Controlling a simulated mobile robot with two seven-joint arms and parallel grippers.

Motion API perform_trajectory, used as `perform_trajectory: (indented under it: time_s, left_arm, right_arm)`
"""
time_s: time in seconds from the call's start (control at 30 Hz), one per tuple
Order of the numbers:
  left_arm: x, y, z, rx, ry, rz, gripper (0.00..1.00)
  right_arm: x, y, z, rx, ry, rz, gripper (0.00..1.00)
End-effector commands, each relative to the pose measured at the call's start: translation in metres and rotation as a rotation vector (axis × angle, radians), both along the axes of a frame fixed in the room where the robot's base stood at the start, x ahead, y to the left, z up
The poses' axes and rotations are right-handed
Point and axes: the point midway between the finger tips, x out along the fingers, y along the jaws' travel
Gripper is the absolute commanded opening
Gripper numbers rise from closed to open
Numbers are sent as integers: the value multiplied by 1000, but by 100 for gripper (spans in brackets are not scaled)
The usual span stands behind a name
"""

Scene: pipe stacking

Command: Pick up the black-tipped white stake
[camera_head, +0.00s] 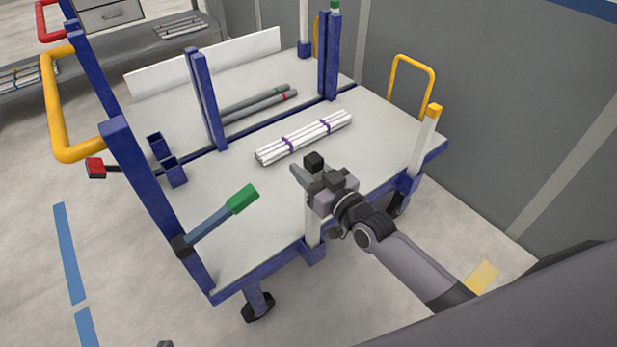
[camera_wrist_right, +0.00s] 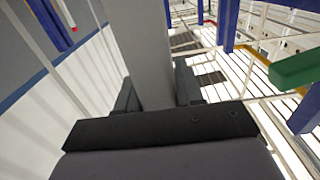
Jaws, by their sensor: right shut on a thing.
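The black-tipped white stake (camera_head: 312,232) stands upright at the near edge of the cart, its lower end at a blue socket (camera_head: 313,250). Its black tip (camera_head: 314,161) shows just above my right gripper (camera_head: 316,184). My right gripper is shut on the stake below the tip and hides its upper part. In the right wrist view the pale shaft (camera_wrist_right: 141,50) runs between the two dark fingers of the right gripper (camera_wrist_right: 157,88). A small grey piece at the bottom edge of the head view may be my left gripper (camera_head: 164,344); its jaws cannot be made out.
White pipes with purple bands (camera_head: 304,138) and grey pipes (camera_head: 262,105) lie on the cart bed (camera_head: 262,213). A yellow-tipped stake (camera_head: 424,140) stands at right. A green-ended blue lever (camera_head: 222,216) tilts at the left.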

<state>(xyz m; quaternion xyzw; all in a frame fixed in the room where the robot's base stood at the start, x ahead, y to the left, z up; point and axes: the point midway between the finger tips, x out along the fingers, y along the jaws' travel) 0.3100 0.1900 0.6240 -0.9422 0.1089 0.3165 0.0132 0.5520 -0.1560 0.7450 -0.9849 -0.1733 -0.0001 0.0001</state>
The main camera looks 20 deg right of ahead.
Motion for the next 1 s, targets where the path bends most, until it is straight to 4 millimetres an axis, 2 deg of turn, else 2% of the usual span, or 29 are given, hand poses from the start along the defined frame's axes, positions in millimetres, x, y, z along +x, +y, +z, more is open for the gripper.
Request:
perform_trajectory:
  time_s: [0.03, 0.23, 0.5, 0.77, 1.0]
  left_arm:
    - [0, 0, 8, 2, 0, -1, 0]
    - [0, 2, 20, 11, -11, -4, 0]
    - [-3, 6, 23, 23, -8, -1, 0]
    - [-4, 7, 27, 20, -6, 8, 0]
    - [-5, 9, 44, 28, -16, 12, 0]
  right_arm:
    - [0, 0, 18, 5, -7, -1, 0]
    - [0, 0, 66, 5, -8, -1, 0]
    - [0, 0, 123, 2, -7, -1, 0]
    - [0, 0, 151, 1, -5, -1, 0]
    - [0, 0, 172, 1, -3, 0, 0]
